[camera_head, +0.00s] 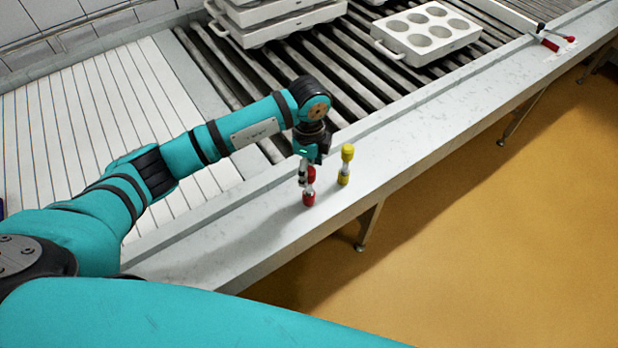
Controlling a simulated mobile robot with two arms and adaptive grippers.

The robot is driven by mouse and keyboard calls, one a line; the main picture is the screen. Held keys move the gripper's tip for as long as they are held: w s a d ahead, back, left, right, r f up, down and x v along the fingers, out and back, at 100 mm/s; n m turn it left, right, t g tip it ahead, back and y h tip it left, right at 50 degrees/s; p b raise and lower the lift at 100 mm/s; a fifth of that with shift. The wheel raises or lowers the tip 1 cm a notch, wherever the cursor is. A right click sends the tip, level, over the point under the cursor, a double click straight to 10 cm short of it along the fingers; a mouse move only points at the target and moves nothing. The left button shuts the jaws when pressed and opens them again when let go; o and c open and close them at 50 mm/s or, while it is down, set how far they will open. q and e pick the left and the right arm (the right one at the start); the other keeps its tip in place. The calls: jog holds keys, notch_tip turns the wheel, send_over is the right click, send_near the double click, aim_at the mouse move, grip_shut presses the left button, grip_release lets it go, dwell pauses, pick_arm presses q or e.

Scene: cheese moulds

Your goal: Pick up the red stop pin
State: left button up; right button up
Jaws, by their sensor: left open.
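The red stop pin (309,198) stands upright on the pale ledge at the front of the roller bed. It has red ends and a light middle. My left gripper (306,178) points down at the pin's upper part, and its fingers partly cover the red top. The gripper is open; I cannot tell whether a finger touches the pin. My right gripper is not in view.
A yellow pin (345,165) stands upright just right of the red one. White moulds (425,34) sit on the rollers, with a stack (270,20) behind. A red-ended tool (553,42) lies far right. The ledge (420,145) between is clear.

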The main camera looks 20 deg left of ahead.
pick_arm(q)
jog(key=shift+f, duration=0.95)
jog(key=shift+c, duration=0.3)
grip_shut()
